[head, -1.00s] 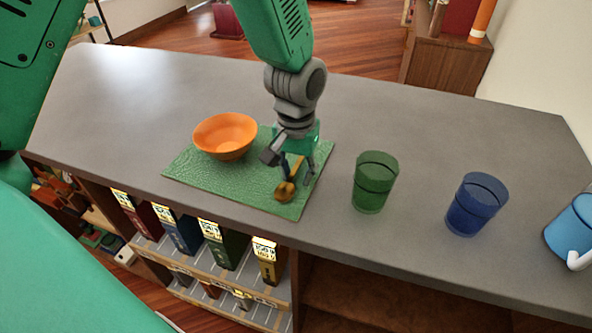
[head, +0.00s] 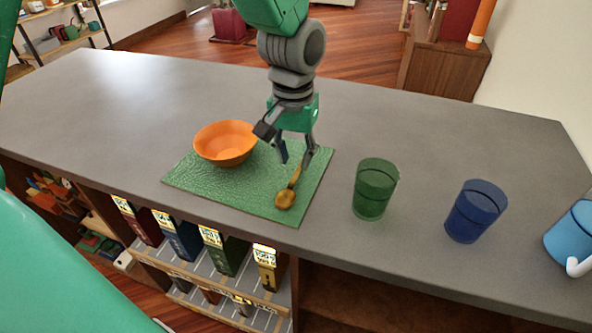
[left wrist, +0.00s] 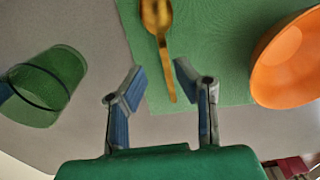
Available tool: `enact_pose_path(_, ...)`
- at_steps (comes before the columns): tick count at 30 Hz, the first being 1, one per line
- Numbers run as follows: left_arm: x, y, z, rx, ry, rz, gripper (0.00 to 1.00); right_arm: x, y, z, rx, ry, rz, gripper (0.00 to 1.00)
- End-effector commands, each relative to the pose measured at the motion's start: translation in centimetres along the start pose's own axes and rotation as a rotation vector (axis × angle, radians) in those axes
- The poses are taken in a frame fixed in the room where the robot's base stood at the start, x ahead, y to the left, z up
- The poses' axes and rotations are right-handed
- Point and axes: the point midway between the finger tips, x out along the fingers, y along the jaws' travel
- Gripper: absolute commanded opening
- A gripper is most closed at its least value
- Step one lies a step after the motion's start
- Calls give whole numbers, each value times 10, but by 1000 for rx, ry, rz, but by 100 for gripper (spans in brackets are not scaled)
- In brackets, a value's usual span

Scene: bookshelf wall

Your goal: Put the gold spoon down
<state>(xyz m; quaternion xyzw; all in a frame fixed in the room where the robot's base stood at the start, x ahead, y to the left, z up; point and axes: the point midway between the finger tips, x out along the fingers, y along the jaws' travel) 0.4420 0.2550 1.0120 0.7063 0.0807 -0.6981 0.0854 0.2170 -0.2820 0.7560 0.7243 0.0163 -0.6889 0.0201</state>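The gold spoon (head: 287,194) lies on the right part of the green placemat (head: 238,192), bowl toward the near edge and handle pointing away. In the left wrist view the spoon (left wrist: 162,40) has its handle end between and just ahead of the fingertips. My left gripper (head: 295,160) is above the far end of the handle. Its two fingers (left wrist: 159,70) are spread, with a gap on both sides of the handle, and nothing is held. My right gripper is not in view.
An orange bowl (head: 226,145) stands on the placemat left of my gripper. A green glass (head: 374,190), a blue glass (head: 475,212) and a blue mug (head: 574,236) stand to the right on the grey counter (head: 120,105). Shelves with books are below its near edge.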

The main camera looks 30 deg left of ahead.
Motion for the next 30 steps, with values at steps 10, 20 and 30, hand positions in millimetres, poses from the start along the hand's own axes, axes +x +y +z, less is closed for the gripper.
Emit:
enact_pose_path(10, -53, 0, -1, 0, 0, 1, 26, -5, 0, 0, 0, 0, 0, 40)
enact_pose_path(20, -56, 0, -1, 0, -1, 1, 26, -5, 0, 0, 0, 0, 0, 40)
enact_pose_path(30, -56, 0, -1, 1, -1, 1, 26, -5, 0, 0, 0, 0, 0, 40)
